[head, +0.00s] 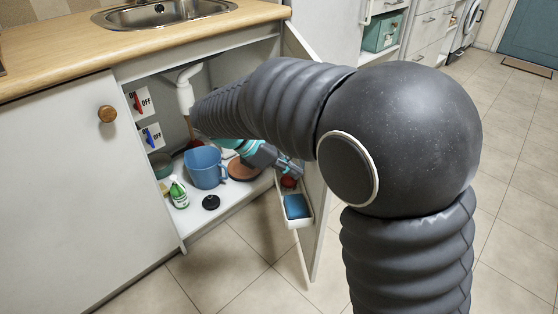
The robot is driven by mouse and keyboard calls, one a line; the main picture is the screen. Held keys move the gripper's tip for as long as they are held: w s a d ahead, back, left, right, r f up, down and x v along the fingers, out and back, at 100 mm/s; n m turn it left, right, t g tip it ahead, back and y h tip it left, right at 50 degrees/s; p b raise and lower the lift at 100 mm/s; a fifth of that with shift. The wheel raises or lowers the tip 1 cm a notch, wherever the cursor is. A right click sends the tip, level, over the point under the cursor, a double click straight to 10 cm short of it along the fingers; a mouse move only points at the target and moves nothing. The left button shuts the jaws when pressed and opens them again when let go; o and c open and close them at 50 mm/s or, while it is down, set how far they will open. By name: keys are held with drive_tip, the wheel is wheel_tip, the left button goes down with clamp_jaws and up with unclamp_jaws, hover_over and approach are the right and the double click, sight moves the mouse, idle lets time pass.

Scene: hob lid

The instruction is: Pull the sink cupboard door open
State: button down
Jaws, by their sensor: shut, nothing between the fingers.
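The sink cupboard door (317,222) stands wide open on the right side of the cupboard, swung out over the floor, with its inner face toward the opening. My arm hides much of its upper part, and I cannot see its handle. My gripper (291,172) is shut and empty. It is in front of the cupboard opening, close to the inner face of the door and above the door's white rack (298,222). I cannot tell whether it touches the door.
Inside the cupboard are a blue jug (206,168), a green-white bottle (179,192), a black disc (211,202) and a white drain pipe (186,90). The rack holds a blue sponge (296,206). A closed door (60,180) is at left. Tiled floor (225,275) in front is clear.

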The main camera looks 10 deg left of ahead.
drive_tip(key=d, duration=0.1)
drive_tip(key=w+d+f, duration=0.1)
drive_tip(key=d, duration=0.3)
drive_tip(key=shift+w+d+f, duration=0.1)
drive_tip(key=shift+w+f, duration=0.15)
drive_tip(key=shift+w, duration=0.05)
